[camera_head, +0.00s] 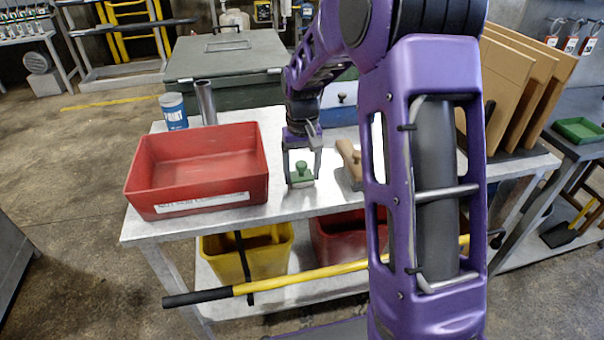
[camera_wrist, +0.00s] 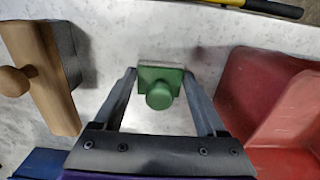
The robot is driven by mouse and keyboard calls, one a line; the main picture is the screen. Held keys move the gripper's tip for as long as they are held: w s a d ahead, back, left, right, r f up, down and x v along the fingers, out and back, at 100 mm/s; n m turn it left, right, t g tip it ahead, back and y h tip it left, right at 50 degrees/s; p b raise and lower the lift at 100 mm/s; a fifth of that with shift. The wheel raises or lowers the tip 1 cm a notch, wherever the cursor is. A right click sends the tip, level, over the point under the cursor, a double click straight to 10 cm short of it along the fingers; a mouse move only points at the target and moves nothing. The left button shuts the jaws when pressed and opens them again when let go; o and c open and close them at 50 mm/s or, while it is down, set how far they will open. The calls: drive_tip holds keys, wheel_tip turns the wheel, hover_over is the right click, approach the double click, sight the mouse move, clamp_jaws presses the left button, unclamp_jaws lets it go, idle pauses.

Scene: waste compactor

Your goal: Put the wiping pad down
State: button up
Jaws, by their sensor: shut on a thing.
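The wiping pad is a small green block with a round green knob on top (camera_head: 300,174). My gripper (camera_head: 302,172) points down over the grey table and is shut on the pad. In the wrist view the pad (camera_wrist: 160,84) sits between my two fingertips, with its knob facing the camera. A pale layer shows along the pad's far edge. The pad is at or just above the tabletop (camera_head: 270,195); I cannot tell whether it touches.
A red bin (camera_head: 197,196) stands left of the pad. A blue paint can (camera_head: 173,111) and metal cylinder (camera_head: 205,103) stand behind the bin. A yellow-and-black pole (camera_head: 310,273) runs below the front edge.

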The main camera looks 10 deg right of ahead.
sight(302, 165)
drive_tip(key=shift+f, duration=0.15)
drive_tip(key=o, duration=1.4)
drive_tip(key=shift+o, duration=0.2)
wheel_tip(302, 165, up, 12)
drive_tip(key=shift+r+p, duration=0.15)
drive_tip(key=shift+p, duration=0.95)
